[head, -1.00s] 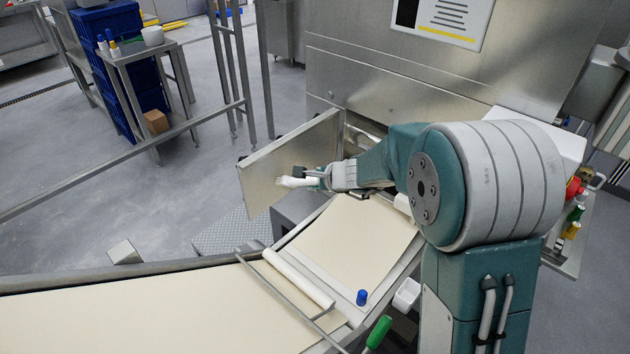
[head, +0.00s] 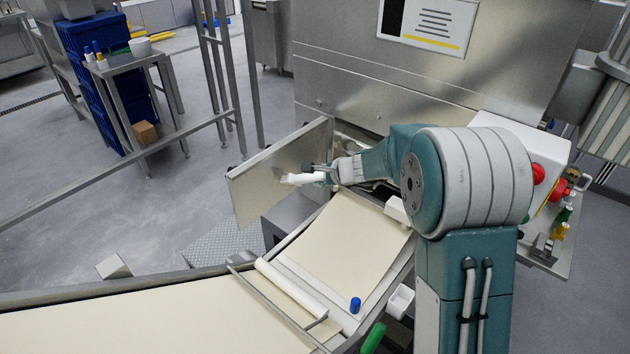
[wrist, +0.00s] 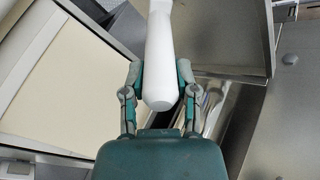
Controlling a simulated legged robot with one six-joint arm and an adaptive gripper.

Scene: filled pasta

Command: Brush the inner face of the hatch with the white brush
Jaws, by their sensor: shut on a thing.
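The hatch (head: 262,180) is a flat metal panel standing open from the machine, left of my arm in the head view. Its inner face also shows at the upper right of the wrist view (wrist: 235,35). My gripper (head: 325,174) is shut on the white brush (head: 303,179). In the wrist view the fingers of my gripper (wrist: 160,85) close on both sides of the white handle of the brush (wrist: 160,60). The brush points left across the hatch face. Its bristle end is out of the wrist frame, and I cannot tell whether it touches the panel.
A cream dough sheet (head: 345,240) lies on the conveyor below my arm, with a blue cap-like piece (head: 355,305) near it. The steel machine (head: 350,80) stands behind. A metal rail (head: 110,172) crosses at left. A small side table (head: 130,62) stands beyond it.

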